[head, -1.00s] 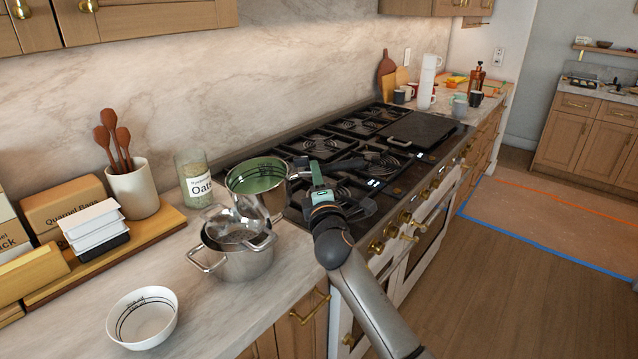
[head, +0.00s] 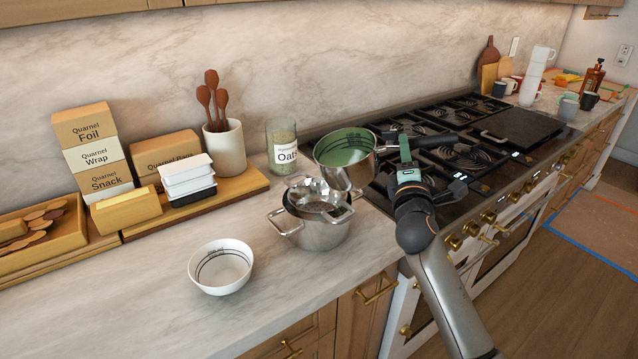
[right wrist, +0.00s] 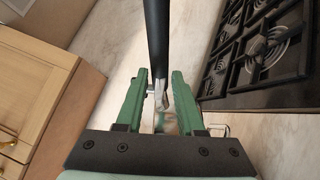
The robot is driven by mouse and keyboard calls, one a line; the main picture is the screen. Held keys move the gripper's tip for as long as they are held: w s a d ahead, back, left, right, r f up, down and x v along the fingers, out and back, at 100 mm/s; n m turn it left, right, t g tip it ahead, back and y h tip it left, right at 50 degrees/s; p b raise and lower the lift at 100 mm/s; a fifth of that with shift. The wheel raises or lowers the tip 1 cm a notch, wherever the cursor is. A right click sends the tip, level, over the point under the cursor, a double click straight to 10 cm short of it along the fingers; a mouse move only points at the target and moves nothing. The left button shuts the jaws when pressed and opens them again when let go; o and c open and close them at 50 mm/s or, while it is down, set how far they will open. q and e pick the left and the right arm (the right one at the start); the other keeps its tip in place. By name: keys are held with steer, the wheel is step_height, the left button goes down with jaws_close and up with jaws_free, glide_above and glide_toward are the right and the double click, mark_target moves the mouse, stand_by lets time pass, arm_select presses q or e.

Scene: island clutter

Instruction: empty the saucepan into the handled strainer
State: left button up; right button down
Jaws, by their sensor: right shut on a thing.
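The saucepan (head: 333,171) is a steel pot with a green inside and a long black handle. In the head view it is roughly upright, just behind and above the strainer. My right gripper (head: 405,150) is shut on its handle, which also runs between the green fingers (right wrist: 158,85) in the right wrist view. What I take for the handled strainer (head: 318,236) is a steel vessel with two loop handles on the counter, with a shiny piece at its top. Whether the two touch, and what the saucepan holds, I cannot tell. My left gripper is not in view.
A white bowl (head: 221,283) stands at the counter's front. An oats jar (head: 282,145) is behind the saucepan; a utensil crock (head: 224,150) and boxes (head: 95,150) stand left. The stove (head: 470,160) is right. The counter at front left is clear.

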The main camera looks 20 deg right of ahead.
steer(key=shift+s+a+r+n+t, duration=0.1)
steer(key=shift+a+r+n+t, duration=0.1)
steer(key=shift+r+n+t, duration=0.3)
steer(key=shift+s+a+r+n+t, duration=0.15)
steer(key=shift+r+n, duration=0.15)
steer(key=shift+r, duration=0.35)
steer(key=shift+a+r+n+t+b, duration=0.45)
steer(key=shift+a+r+n, duration=0.15)
steer(key=shift+n, duration=0.4)
steer(key=shift+s+a+r+n+t+y, duration=0.1)
steer(key=shift+a+r+n+t+y, duration=0.1)
steer(key=shift+a+r+n+y, duration=0.25)
steer(key=shift+s+a+r+n+t+y, duration=0.1)
steer(key=shift+n+t+y, duration=0.15)
steer(key=shift+n, duration=0.3)
steer(key=shift+a+b, duration=0.15)
steer(key=shift+b, duration=0.2)
